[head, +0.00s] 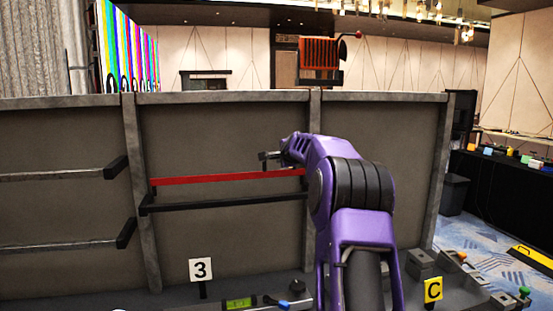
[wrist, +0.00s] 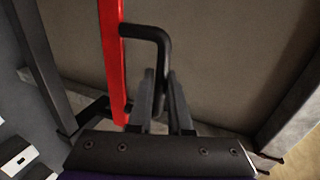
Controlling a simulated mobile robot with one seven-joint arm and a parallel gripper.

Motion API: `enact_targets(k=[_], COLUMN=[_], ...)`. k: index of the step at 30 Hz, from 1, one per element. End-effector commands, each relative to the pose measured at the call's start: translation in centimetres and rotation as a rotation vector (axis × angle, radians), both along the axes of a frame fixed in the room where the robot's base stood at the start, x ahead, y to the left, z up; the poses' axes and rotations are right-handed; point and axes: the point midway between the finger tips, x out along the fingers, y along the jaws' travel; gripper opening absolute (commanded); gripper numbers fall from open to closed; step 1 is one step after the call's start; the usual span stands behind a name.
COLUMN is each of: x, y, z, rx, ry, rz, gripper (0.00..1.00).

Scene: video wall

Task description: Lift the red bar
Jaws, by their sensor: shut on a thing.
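The red bar (head: 215,179) runs nearly level across the middle panel in the head view, its right end near my arm. In the wrist view the red bar (wrist: 112,60) runs from the top edge down to near my gripper's body. A bent black handle (wrist: 145,31) sticks out from the bar's side. My gripper (wrist: 162,85) is shut on the handle's long part, with a finger on each side. In the head view my gripper (head: 270,158) is in front of the panel at the bar's upper edge, and the grasp is too small to make out.
A black bar (head: 225,202) lies just below the red one. Grey bars (head: 55,174) with black ends cross the left panel. Upright posts (head: 135,190) divide the panels. A sign "3" (head: 201,270) and a yellow sign "C" (head: 433,290) stand low in front.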

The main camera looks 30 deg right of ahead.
Motion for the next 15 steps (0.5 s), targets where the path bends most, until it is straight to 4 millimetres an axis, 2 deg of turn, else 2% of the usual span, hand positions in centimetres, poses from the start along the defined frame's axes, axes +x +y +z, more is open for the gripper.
enact_targets(k=[14,15], x=[0.08,0.07], y=[-0.10,-0.10], z=[0.27,0.29], rx=[-0.002,-0.002], ry=[-0.006,-0.006], rz=[0.000,0.000], gripper=[0.00,0.22])
